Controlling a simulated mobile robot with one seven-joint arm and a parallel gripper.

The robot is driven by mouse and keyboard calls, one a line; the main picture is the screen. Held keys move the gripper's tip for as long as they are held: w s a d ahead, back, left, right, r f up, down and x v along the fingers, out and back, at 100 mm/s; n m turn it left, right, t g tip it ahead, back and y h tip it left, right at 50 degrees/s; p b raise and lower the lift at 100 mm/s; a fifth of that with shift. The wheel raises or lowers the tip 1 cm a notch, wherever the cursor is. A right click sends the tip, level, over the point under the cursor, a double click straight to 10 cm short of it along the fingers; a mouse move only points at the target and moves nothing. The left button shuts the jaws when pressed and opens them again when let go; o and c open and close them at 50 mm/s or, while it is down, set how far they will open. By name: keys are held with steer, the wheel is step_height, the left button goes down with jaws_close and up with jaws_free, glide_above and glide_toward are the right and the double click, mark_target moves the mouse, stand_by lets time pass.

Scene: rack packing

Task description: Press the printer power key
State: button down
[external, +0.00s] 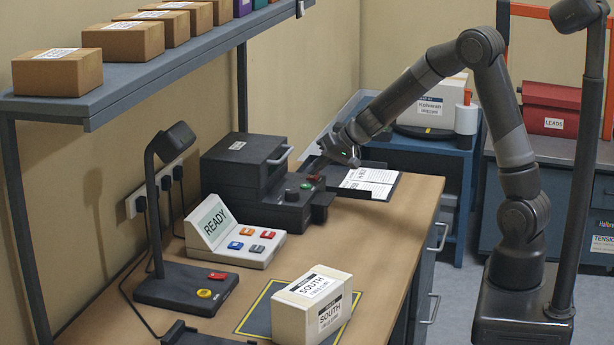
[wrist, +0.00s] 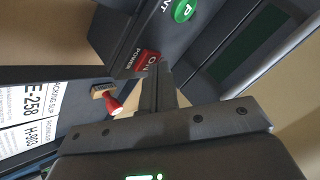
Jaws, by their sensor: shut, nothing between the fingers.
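The dark label printer (external: 235,165) stands on the wooden bench. Its red power key, lettered ON and POWER, (wrist: 147,60) shows in the wrist view, partly covered by my fingertips. In the external view the red key (external: 314,178) is a small patch at the printer's near right. The round green print button (wrist: 183,9) is beside it. My gripper (wrist: 158,66) is shut and empty, its fingertips at the edge of the red key. In the external view my gripper (external: 317,169) is just over the key. Whether the tips touch it, I cannot tell.
A red-handled stamp (wrist: 113,106) and packing slips (wrist: 40,105) lie close by. The console reading READY (external: 213,224), a lamp stand (external: 185,290) and a white SOUTH box (external: 300,310) are nearer the camera.

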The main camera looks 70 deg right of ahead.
mark_target(317, 177)
stand_by(0.4)
steer(key=shift+r, duration=0.45)
steer(key=shift+r, duration=3)
